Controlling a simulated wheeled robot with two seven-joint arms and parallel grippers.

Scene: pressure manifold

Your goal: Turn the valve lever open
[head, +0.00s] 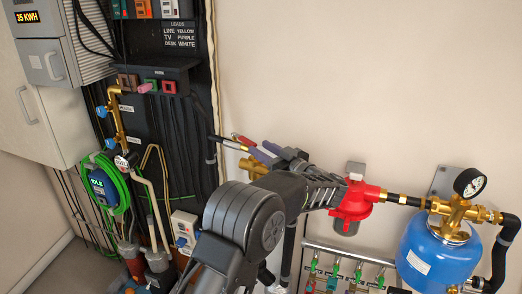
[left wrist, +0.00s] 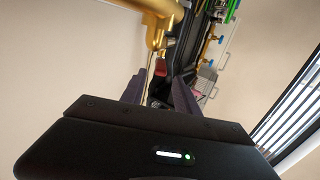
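The valve lever (head: 243,140) has a red grip and sits by the brass valve body (head: 252,167) on the pipe in the middle of the head view. My left gripper (head: 258,151) is right at the lever, its dark purple-grey fingers pointing left. In the left wrist view the two fingers (left wrist: 158,90) stand apart, and the red lever (left wrist: 160,67) shows in line with the gap between them, below the brass valve (left wrist: 157,22). I cannot tell whether either finger touches the lever. My arm hides part of the valve and pipe. My right gripper is not in view.
A red regulator (head: 355,200), a pressure gauge (head: 469,182) and a blue tank (head: 437,256) are to the right. A dark panel with cables (head: 170,120) and a coiled green hose (head: 104,188) are to the left. The wall above is bare.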

